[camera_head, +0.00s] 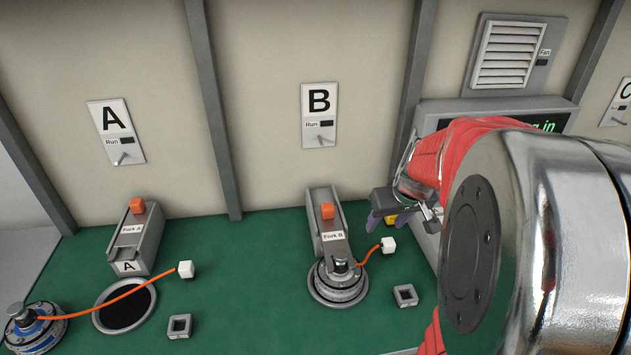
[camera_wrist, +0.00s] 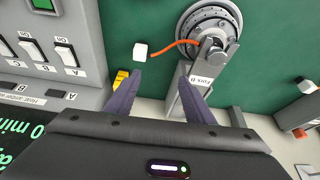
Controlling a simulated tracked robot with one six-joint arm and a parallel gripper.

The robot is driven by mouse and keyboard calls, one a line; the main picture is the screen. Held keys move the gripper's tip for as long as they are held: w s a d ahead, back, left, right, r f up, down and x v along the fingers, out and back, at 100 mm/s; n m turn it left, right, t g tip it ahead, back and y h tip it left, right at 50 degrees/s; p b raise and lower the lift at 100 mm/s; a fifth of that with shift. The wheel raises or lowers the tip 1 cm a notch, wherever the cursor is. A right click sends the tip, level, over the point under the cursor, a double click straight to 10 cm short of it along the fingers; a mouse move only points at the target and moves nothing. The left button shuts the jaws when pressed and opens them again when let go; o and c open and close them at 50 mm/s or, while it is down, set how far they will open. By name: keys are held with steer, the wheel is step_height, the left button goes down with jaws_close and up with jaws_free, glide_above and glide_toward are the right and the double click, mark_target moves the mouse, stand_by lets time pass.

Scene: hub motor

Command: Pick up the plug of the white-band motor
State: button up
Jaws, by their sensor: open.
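A hub motor with a pale, whitish-grey band (camera_head: 338,287) sits at the lower end of Fork B; it also shows in the wrist view (camera_wrist: 204,27). An orange cable (camera_head: 369,254) runs from it to a small white cube plug (camera_head: 389,245), which also shows in the wrist view (camera_wrist: 140,51). My gripper (camera_head: 389,221) is open and empty, its purple fingers spread, above and behind the plug in the head view. In the wrist view the plug lies beyond the fingertips (camera_wrist: 160,78), nearer the left finger.
Fork B (camera_head: 331,220) stands beside the plug, and a square socket (camera_head: 405,296) lies below it. A blue-band motor (camera_head: 36,326) at far left has its own white plug (camera_head: 185,268). A switch cabinet (camera_wrist: 60,50) stands close on the wrist view's left.

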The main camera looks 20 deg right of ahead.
steer(key=d, duration=0.1)
steer(key=d+f, duration=0.1)
steer(key=d, duration=0.1)
steer(key=d+f, duration=0.1)
steer(key=shift+s+d+f, duration=0.15)
steer(key=shift+d+f, duration=0.05)
steer(key=shift+d, duration=0.15)
steer(key=shift+f, duration=0.1)
glide_above(389, 241)
steer(key=s+a, duration=0.1)
steer(key=s, duration=0.1)
step_height(389, 241, down, 7)
steer(key=shift+r, duration=0.1)
steer(key=shift+w+f, duration=0.1)
steer(key=shift+f, duration=0.35)
steer(key=shift+d+x, duration=0.1)
steer(key=shift+x, duration=1.2)
steer(key=shift+d+x, duration=0.15)
steer(key=shift+x, duration=1.15)
steer(key=shift+c, duration=0.2)
